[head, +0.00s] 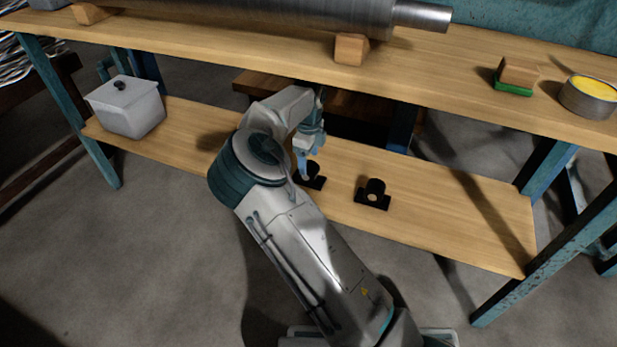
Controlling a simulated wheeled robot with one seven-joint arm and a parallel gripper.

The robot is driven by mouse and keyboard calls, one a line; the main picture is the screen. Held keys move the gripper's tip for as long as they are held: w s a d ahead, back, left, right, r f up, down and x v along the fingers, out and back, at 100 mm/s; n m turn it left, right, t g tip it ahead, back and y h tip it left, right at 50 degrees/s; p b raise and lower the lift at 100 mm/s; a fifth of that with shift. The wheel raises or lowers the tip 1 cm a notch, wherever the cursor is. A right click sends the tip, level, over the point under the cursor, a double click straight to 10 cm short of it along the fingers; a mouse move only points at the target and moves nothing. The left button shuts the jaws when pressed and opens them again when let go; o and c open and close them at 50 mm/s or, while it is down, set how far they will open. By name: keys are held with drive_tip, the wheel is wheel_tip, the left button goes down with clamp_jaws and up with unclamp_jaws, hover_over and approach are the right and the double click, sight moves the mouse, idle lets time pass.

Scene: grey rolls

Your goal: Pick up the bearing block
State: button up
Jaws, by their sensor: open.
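Two black bearing blocks lie on the wooden lower shelf (455,222). One bearing block (373,194) stands clear to the right of my arm, with a round housing on a flat base. The other bearing block (316,182) is just below my gripper (303,168) and is partly hidden by it. My gripper points down with its jaws open, at the left side of that block. I cannot tell whether a finger touches it.
A grey lidded box (128,108) stands at the left of the shelf. The upper tabletop (455,78) overhangs the back; it bears a large metal roll (300,12) on wooden chocks, a green-and-wood brush (516,76) and a yellow-filled tin (590,96). The shelf's right part is clear.

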sight(308, 165)
drive_tip(key=f+b, duration=0.2)
drive_tip(key=f, duration=0.1)
drive_tip(key=f+b, duration=0.1)
drive_tip(key=shift+s+f, duration=0.25)
drive_tip(key=shift+f, duration=0.1)
drive_tip(key=c, duration=1.4)
drive_tip(key=shift+r, duration=0.1)
drive_tip(key=shift+c, duration=0.4)
drive_tip(key=shift+r, duration=0.1)
